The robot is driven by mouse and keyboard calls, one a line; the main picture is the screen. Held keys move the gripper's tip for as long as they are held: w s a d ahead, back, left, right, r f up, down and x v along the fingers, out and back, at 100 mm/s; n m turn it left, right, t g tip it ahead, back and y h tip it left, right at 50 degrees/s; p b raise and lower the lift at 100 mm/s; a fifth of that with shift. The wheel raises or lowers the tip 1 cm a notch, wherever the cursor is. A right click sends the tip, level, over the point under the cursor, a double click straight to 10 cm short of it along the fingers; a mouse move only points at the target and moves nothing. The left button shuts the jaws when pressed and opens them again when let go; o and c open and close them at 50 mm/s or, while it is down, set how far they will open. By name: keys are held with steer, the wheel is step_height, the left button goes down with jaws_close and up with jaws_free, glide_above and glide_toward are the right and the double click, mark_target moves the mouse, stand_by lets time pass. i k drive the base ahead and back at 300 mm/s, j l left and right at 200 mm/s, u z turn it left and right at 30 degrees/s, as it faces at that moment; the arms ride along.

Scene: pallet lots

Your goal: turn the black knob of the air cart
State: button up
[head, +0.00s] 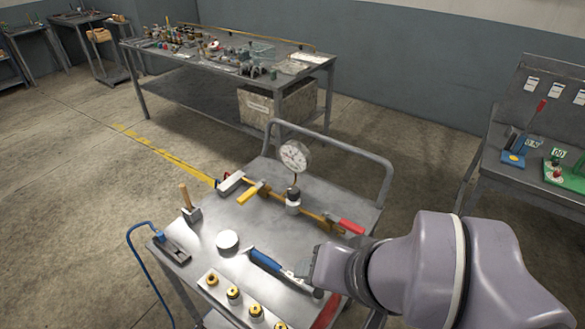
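The air cart (213,260) is a grey metal cart with a raised tube handle, in the lower middle of the head view. A brass pipe (270,204) runs across its top. A small dark knob-like piece (293,192) sits on a pale fitting in this pipe, just below a round white dial gauge (295,157); I take it for the black knob. My gripper (308,269) is over the cart's front right, nearer than the knob and apart from it. Its fingers are small and partly hidden, so I cannot tell whether they are open.
A yellow lever (250,192) and a red lever (351,227) flank the knob. A blue-handled tool (264,260) lies beside my gripper, its far end unclear. A white round lid (228,241) and several brass fittings (233,295) stand forward. A cluttered bench (170,62) stands behind.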

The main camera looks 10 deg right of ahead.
mark_target(294, 192)
steer(key=i+l+z, duration=0.6)
steer(key=i, duration=0.25)
steer(key=l, duration=0.1)
